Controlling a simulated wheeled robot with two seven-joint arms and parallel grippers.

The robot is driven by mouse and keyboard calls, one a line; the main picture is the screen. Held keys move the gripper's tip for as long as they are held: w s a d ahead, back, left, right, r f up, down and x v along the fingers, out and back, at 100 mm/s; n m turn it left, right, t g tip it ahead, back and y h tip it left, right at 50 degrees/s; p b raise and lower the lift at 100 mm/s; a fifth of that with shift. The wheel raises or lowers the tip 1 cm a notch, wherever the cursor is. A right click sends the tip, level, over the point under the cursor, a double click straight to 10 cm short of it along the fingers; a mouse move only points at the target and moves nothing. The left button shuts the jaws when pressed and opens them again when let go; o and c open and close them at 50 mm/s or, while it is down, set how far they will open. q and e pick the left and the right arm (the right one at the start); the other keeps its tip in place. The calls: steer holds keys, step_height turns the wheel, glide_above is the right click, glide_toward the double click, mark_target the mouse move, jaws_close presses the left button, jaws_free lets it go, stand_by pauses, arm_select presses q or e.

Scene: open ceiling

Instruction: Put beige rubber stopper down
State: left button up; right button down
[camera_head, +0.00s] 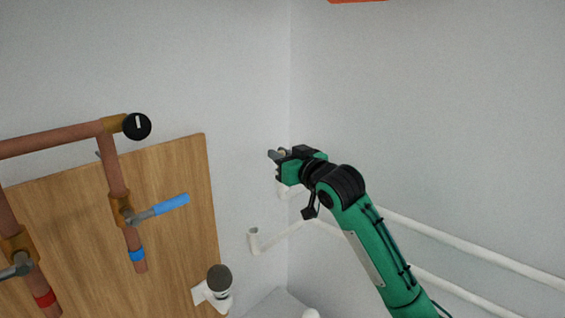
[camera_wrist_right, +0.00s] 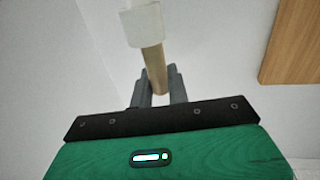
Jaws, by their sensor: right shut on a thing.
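My right gripper (camera_head: 275,156) is raised in front of the white wall corner, beside the wooden board. In the right wrist view its two grey fingers (camera_wrist_right: 159,88) are shut on the beige rubber stopper (camera_wrist_right: 154,66), a slim tan cylinder. The stopper's far end meets a white tubular piece (camera_wrist_right: 144,24). I cannot tell whether it sits inside that piece or only lines up with it. In the head view the stopper is too small to make out clearly at the fingertips. My left gripper is not in view.
A wooden board (camera_head: 178,220) carries copper pipes (camera_head: 112,165) with a blue-handled valve (camera_head: 170,203). Below are an open white pipe end (camera_head: 254,240) and a white pipe fitting with a dark top (camera_head: 219,279). White pipes (camera_head: 450,244) run along the right wall.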

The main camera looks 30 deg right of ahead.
step_height(320, 180, down, 2)
steer(key=shift+w+d+f, duration=0.15)
steer(key=shift+w+d, duration=0.05)
steer(key=shift+w, duration=0.1)
steer(key=c, duration=1.4)
jaws_free()
steer(key=shift+s, duration=0.1)
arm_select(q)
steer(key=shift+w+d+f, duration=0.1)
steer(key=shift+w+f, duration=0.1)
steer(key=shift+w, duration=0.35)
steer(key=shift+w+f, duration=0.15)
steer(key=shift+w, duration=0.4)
arm_select(e)
steer(key=shift+o, duration=0.2)
steer(key=shift+a, duration=0.15)
